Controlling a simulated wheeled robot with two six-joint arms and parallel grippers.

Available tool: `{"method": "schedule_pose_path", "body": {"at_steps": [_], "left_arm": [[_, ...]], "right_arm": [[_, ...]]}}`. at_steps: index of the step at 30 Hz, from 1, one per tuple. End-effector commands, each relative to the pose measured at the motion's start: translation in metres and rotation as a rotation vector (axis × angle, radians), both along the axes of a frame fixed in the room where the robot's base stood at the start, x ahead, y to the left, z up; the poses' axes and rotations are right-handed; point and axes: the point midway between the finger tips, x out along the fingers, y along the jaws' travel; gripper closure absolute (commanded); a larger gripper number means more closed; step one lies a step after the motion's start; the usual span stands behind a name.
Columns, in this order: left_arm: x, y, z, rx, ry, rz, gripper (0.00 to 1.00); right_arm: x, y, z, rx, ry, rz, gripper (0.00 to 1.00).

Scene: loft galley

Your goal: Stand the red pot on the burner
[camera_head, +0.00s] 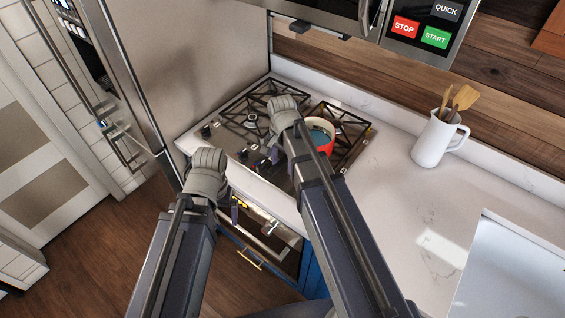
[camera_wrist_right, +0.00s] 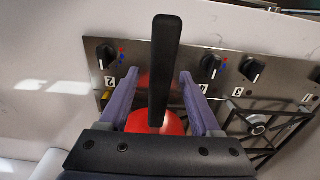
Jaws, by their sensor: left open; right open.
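The red pot (camera_head: 326,148) with a teal inside is at the right part of the cooktop (camera_head: 228,137), partly hidden behind my right arm. Whether its base is centred on a burner cannot be told. In the right wrist view the red pot (camera_wrist_right: 155,122) shows below, with its long black handle (camera_wrist_right: 165,65) between the two purple fingers of my right gripper (camera_wrist_right: 157,82). These fingers are open, one on each side of the handle. In the head view my right gripper (camera_head: 275,156) is at the cooktop's front edge. My left gripper (camera_head: 236,213) is open and empty before the oven front.
A white jug (camera_head: 438,140) with wooden utensils stands on the counter to the right. The sink (camera_head: 510,275) is at the lower right. A microwave (camera_head: 400,20) hangs above. Control knobs (camera_wrist_right: 106,53) line the cooktop's front. The counter between cooktop and sink is clear.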

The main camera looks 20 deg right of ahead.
Motion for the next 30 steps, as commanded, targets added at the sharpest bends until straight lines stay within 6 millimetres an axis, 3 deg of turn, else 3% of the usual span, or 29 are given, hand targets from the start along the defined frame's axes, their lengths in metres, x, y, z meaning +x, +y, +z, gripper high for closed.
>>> {"method": "schedule_pose_path", "body": {"at_steps": [1, 13, 26, 30], "left_arm": [[0.0, 0.0, 0.011, 0.0, 0.0, 0.001, 0.0], [0.0, 0.0, 0.061, -0.002, -0.001, 0.011, 0.0], [0.0, 0.0, 0.064, -0.002, 0.001, 0.012, 0.0], [0.0, 0.0, 0.064, -0.002, -0.001, 0.012, 0.0]], "right_arm": [[0.0, 0.0, 0.011, 0.0, 0.0, 0.0, 0.35], [0.0, 0.0, 0.061, -0.001, -0.001, 0.0, 0.35], [0.0, 0.0, 0.064, -0.001, -0.001, 0.001, 0.35], [-0.011, -0.001, 0.064, 0.0, -0.006, 0.082, 0.35]]}}
